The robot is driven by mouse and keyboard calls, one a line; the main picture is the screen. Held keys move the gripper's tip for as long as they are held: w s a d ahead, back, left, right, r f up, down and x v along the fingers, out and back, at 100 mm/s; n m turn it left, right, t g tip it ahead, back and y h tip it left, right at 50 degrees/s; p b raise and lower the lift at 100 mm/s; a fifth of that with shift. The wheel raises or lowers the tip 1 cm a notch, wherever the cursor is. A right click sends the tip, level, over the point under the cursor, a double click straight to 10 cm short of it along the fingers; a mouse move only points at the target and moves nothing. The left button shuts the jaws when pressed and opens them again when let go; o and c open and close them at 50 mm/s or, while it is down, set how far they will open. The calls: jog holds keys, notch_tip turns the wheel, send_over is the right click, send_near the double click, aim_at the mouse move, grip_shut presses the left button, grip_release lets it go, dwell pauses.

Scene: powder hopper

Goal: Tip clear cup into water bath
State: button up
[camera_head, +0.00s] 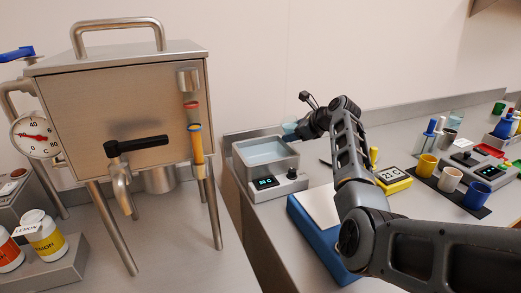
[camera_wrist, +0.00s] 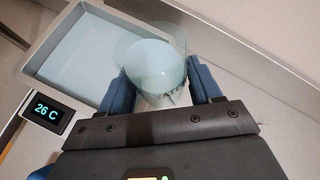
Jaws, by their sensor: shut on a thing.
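The water bath (camera_head: 288,165) is a steel box filled with pale blue water, left of my gripper in the head view. In the wrist view the bath (camera_wrist: 42,50) lies at upper left, its display reading 26 C. My gripper (camera_head: 299,131) is shut on the clear cup (camera_head: 290,128), held just above the bath's back right edge. In the wrist view the clear cup (camera_wrist: 152,65) sits between the two blue fingers of my gripper (camera_wrist: 155,88) and overlaps the bath's right rim. How full the cup is, and its exact tilt, I cannot tell.
A steel hopper (camera_head: 125,110) on legs with a dial gauge stands at left. A blue scale (camera_head: 310,240) stands right of the bath. Yellow, white and blue cups (camera_head: 427,165) stand on a dark mat farther right. A wall (camera_wrist: 235,25) runs behind the bath.

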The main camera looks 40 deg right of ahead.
aim_at(287, 127)
jog(key=shift+w+a+f+h, duration=0.1)
jog(key=shift+a+f+h, duration=0.1)
jog(key=shift+a+h, duration=0.1)
jog(key=shift+n, duration=0.3)
jog(key=shift+w+a+r+n+g+h, duration=0.3)
jog(key=shift+a+r+g+h, duration=0.1)
jog(key=shift+a+g+h, duration=0.2)
dwell(0.4)
jog(key=shift+a+f+n+g+h, duration=0.1)
jog(key=shift+f+n+g+h, duration=0.2)
jog(key=shift+f+n+h, duration=0.15)
dwell(0.8)
jog(key=shift+w+a+r+n+g+h, duration=0.1)
jog(key=shift+r+n+g+h, duration=0.4)
jog(key=shift+h, duration=0.45)
jog(key=shift+a+r+n+g+h, duration=0.1)
jog(key=shift+r+n+g+h, duration=0.2)
jog(key=shift+r+n+h, duration=0.4)
dwell(2.4)
jog(key=shift+d, duration=0.1)
jog(key=shift+w+a+h, duration=0.1)
jog(key=shift+a+h, duration=0.1)
jog(key=shift+h, duration=0.1)
